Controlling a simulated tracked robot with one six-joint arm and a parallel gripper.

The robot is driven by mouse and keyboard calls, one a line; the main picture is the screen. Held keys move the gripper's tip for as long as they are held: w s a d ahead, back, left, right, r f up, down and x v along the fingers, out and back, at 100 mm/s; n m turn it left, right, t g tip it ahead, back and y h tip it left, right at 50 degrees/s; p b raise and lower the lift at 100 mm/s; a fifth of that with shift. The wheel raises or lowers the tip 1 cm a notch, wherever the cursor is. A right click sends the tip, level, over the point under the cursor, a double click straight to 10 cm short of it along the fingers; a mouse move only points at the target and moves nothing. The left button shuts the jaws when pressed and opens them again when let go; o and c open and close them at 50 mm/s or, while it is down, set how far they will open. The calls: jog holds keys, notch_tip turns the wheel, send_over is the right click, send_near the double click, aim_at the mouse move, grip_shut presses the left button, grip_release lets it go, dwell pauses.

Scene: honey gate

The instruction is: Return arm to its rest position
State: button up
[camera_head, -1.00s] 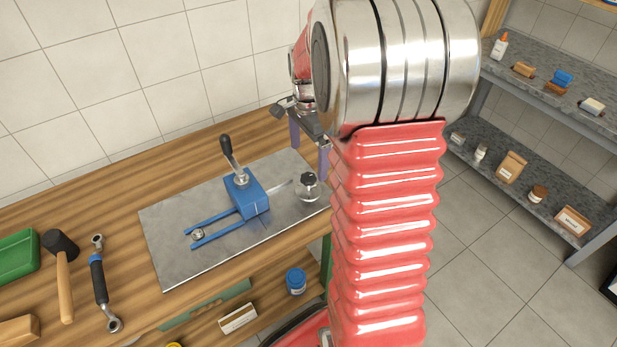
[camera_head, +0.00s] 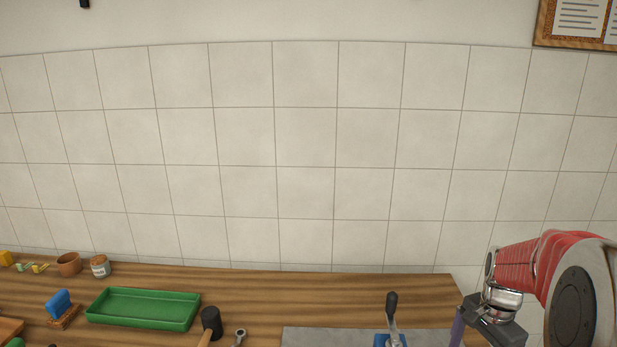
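My gripper (camera_head: 482,338) is at the lower right of the head view, over the right end of the wooden bench. One purple finger hangs at the left end of its dark body; the other is mostly cut off by the bottom edge. The fingers look spread, with nothing seen between them. My red arm bends in from the right edge. The blue gate device (camera_head: 388,340) with its dark-knobbed lever (camera_head: 392,304) stands left of my gripper, apart from it, on the grey metal plate (camera_head: 310,337). Its lower part is out of frame.
A green tray (camera_head: 145,308), a mallet (camera_head: 211,322), a wrench (camera_head: 239,338), a blue-topped brush (camera_head: 59,303), a clay pot (camera_head: 69,264) and a jar (camera_head: 100,266) lie along the bench (camera_head: 330,285). The tiled wall (camera_head: 300,140) is behind. A framed board (camera_head: 580,22) hangs at upper right.

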jog(key=s+a+r+n+t, duration=0.3)
jog(key=s+a+r+n, duration=0.4)
jog(key=a, duration=0.3)
jog(key=s+a+r+n+t, duration=0.2)
jog(key=s+a+r+n, duration=0.5)
jog(key=a, duration=0.4)
jog(key=shift+s+a+n+t, duration=0.25)
jog(key=shift+s+n+t, duration=0.15)
jog(key=shift+s, duration=0.25)
